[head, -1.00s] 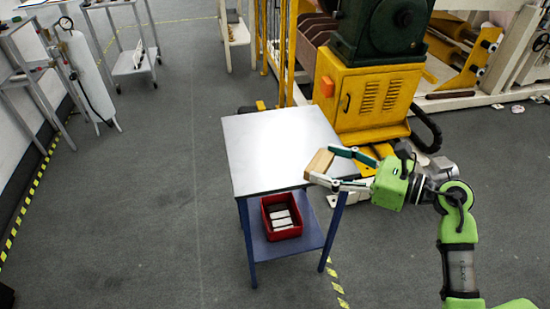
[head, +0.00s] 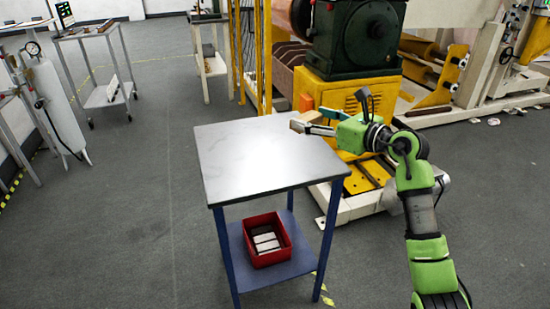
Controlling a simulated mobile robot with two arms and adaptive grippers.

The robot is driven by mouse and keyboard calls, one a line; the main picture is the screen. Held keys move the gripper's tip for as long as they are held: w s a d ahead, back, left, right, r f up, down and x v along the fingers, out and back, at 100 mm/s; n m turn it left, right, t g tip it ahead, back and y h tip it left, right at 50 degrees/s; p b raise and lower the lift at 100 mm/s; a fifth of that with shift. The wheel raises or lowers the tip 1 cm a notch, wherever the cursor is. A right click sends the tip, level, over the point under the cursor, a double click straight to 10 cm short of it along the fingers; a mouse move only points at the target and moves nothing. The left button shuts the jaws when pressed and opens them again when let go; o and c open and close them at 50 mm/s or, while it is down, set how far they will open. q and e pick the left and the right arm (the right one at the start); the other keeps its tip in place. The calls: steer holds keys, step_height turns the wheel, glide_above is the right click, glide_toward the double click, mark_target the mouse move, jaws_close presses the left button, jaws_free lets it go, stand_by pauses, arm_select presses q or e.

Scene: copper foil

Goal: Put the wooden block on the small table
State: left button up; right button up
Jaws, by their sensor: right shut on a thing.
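The small table (head: 248,160) has a grey metal top and blue legs and stands at the picture's middle. My right gripper (head: 308,122) is shut on the wooden block (head: 298,126), a light brown piece at the fingertips. The gripper reaches in from the right, over the far right part of the table top. The fingers hide part of the block. I cannot tell whether the block touches the table top. My left gripper is not in view.
A red bin (head: 267,240) with several grey pieces sits on the table's lower shelf. A yellow and green machine (head: 358,50) stands close behind the table. A grey cart (head: 107,95) and a gas cylinder (head: 60,105) are at the left. The table top is otherwise clear.

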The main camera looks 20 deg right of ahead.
mark_target(296, 132)
steer(key=a, duration=0.1)
steer(key=a+f, duration=0.1)
steer(key=a, duration=0.1)
steer(key=a+f, duration=0.1)
steer(key=shift+w+a, duration=0.1)
steer(key=shift+a, duration=0.3)
steer(key=a+f, duration=0.1)
steer(key=f, duration=0.1)
steer(key=a+f, duration=0.2)
steer(key=shift+f+b, duration=0.15)
steer(key=shift+b, duration=0.2)
steer(key=shift+w+a+f, duration=0.1)
steer(key=shift+a+f, duration=0.3)
steer(key=shift+f, duration=0.1)
steer(key=f, duration=0.1)
steer(key=f+b, duration=0.1)
steer(key=f, duration=0.1)
steer(key=shift+a, duration=0.35)
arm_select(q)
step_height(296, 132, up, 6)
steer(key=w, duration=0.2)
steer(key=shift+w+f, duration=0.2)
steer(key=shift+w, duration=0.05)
arm_select(e)
steer(key=shift+f, duration=0.35)
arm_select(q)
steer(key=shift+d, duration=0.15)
arm_select(e)
steer(key=o, duration=1.1)
